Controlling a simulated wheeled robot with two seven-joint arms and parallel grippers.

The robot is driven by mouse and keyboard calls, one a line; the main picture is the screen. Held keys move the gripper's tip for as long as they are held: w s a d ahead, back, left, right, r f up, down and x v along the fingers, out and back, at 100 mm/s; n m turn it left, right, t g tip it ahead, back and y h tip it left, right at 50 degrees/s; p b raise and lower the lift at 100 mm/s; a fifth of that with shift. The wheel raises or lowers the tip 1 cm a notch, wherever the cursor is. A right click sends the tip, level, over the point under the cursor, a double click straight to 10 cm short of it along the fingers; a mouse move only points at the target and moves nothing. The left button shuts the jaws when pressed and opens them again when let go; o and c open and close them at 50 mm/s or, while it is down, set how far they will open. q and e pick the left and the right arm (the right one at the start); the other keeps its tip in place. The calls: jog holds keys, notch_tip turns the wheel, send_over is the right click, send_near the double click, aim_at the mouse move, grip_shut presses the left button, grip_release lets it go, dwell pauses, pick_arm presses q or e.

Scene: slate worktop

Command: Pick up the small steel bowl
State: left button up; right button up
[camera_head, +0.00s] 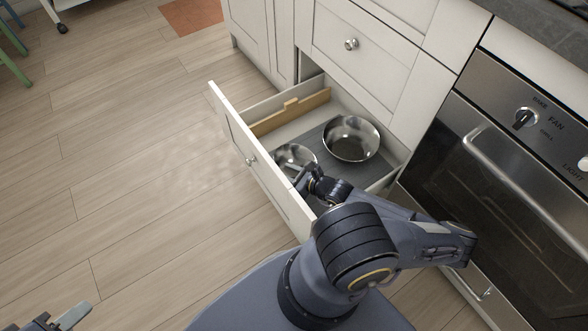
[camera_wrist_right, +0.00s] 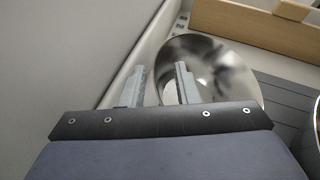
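The small steel bowl (camera_head: 295,157) sits in the open drawer, close to its front panel. In the right wrist view, the small bowl (camera_wrist_right: 218,75) fills the middle, partly hidden by one finger. My right gripper (camera_head: 302,174) is at the bowl's near side, by the drawer front. Its fingers (camera_wrist_right: 160,85) are apart with nothing clamped. In the wrist view, the bowl's left edge shows between them; contact cannot be told. My left gripper (camera_head: 58,319) is at the bottom left, over the floor, its fingers apart and empty.
A larger steel bowl (camera_head: 351,139) stands behind and right of the small one in the drawer. A wooden divider (camera_head: 290,112) runs along the drawer's left part. The drawer front (camera_head: 255,160) is a raised wall. An oven (camera_head: 520,160) stands at right.

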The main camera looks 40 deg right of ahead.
jog(key=shift+x, duration=1.05)
grip_shut()
jog(key=shift+r, duration=0.1)
notch_tip(320, 180, up, 18)
jog(key=p, duration=0.8)
